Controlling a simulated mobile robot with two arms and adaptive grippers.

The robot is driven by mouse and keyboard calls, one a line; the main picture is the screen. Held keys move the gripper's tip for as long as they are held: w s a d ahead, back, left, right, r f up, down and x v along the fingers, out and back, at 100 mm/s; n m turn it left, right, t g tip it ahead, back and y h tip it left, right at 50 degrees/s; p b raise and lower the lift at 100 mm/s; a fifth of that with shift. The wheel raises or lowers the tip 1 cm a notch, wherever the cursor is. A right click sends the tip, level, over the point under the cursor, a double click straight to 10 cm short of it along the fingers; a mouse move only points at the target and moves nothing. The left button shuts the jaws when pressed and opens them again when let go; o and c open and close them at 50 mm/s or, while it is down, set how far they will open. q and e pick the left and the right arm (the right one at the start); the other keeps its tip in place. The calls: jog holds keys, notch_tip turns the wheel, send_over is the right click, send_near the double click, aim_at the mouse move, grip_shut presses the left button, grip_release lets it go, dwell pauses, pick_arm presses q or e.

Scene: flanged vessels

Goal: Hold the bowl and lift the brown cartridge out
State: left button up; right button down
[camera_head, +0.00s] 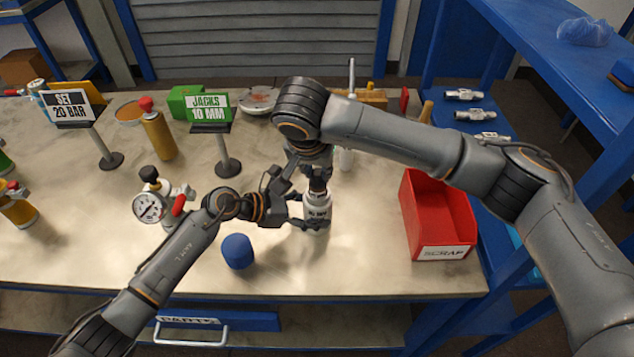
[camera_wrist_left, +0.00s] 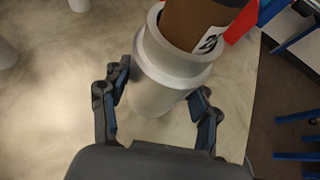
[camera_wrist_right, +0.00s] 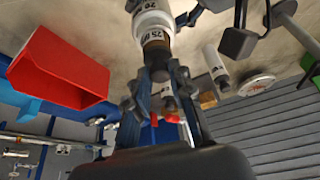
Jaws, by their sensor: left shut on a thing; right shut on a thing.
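The bowl (camera_head: 317,215) is a pale upright cylinder with a wide collar, near the front middle of the bench. My left gripper (camera_head: 294,208) is shut around its side; the left wrist view shows a finger on each side of the bowl (camera_wrist_left: 165,75). The brown cartridge (camera_wrist_left: 200,20) has a white label and rises from the bowl's mouth, its lower end hidden inside. My right gripper (camera_head: 318,181) is above the bowl, shut on the cartridge's upper end. In the right wrist view the cartridge (camera_wrist_right: 154,42) lies between the fingers and the bowl (camera_wrist_right: 152,18).
A blue cap (camera_head: 238,250) stands front left of the bowl. A pressure gauge (camera_head: 150,207) stands further left. A red scrap bin (camera_head: 437,215) is to the right. Behind are the jacks sign (camera_head: 209,107) and a white cylinder (camera_wrist_right: 214,65). The front bench between cap and bin is clear.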

notch_tip(320, 180, up, 14)
dwell(0.3)
pick_arm(q)
jog(key=o, duration=1.1)
